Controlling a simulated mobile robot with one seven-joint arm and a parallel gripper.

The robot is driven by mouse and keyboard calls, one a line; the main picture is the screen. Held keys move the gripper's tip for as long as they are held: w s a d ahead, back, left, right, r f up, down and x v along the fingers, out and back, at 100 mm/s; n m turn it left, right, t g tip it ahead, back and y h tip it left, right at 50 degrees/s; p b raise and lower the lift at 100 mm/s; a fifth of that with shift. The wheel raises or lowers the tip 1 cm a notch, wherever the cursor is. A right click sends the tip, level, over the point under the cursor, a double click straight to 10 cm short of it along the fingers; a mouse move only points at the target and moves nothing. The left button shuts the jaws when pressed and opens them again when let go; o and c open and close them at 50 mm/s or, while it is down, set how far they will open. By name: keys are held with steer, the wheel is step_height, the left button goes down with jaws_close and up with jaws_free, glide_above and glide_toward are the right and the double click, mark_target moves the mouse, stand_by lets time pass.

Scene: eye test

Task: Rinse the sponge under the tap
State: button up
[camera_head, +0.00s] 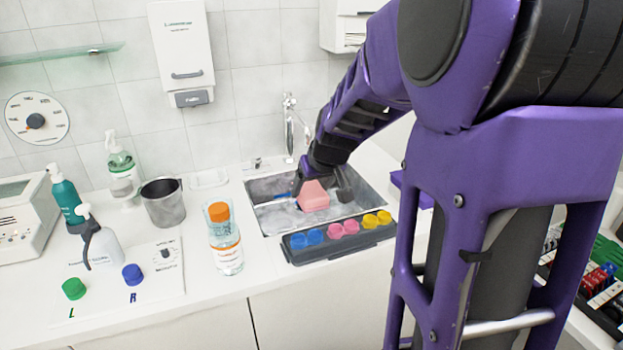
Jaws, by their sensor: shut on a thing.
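A pink sponge-like block (313,196) is in or just above the metal sink (262,186) set in the white counter. My gripper (318,194) reaches down from the right at the sink and is shut on the pink block. My arm partly hides the right side of the sink. The chrome tap (290,125) stands behind the sink, to the left of my forearm. I cannot tell whether water runs from it. Something blue shows in the sink left of the block.
A dark tray (290,256) with blue, pink and yellow pieces lies along the sink's front edge. A clear bottle with an orange cap (224,245) and a metal cup (164,203) stand left of the sink. Pump bottles (66,196) and green and blue knobs (133,274) are farther left.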

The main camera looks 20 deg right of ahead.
mark_target(313, 184)
steer(key=shift+s, duration=0.2)
steer(key=w+d+f+p, duration=0.2)
steer(key=w+d, duration=0.3)
steer(key=w, duration=0.7)
steer(key=shift+w+d+f, duration=0.2)
steer(key=shift+w+f, duration=0.2)
steer(key=shift+f, duration=0.05)
stand_by(0.5)
steer(key=shift+s+a+b, duration=0.45)
steer(key=shift+s+a, duration=0.05)
steer(key=shift+s, duration=0.75)
steer(key=shift+s+a+b, duration=0.45)
steer(key=shift+s+a, duration=0.1)
steer(key=shift+s, duration=0.65)
steer(key=shift+s+a+b, duration=0.45)
steer(key=shift+s+a, duration=0.05)
steer(key=shift+s, duration=0.75)
steer(key=shift+s+a+r+p, duration=0.15)
steer(key=shift+s+a+r, duration=0.15)
steer(key=shift+s+r, duration=0.45)
steer(key=shift+s+a+r+p, duration=0.2)
steer(key=shift+s+a+r, duration=0.15)
steer(key=shift+s+r, duration=0.35)
steer(key=shift+s+a+r+p, duration=0.15)
steer(key=shift+s+a+r, duration=0.15)
steer(key=shift+s+r, duration=0.45)
steer(key=shift+s+f, duration=0.1)
steer(key=shift+f, duration=0.1)
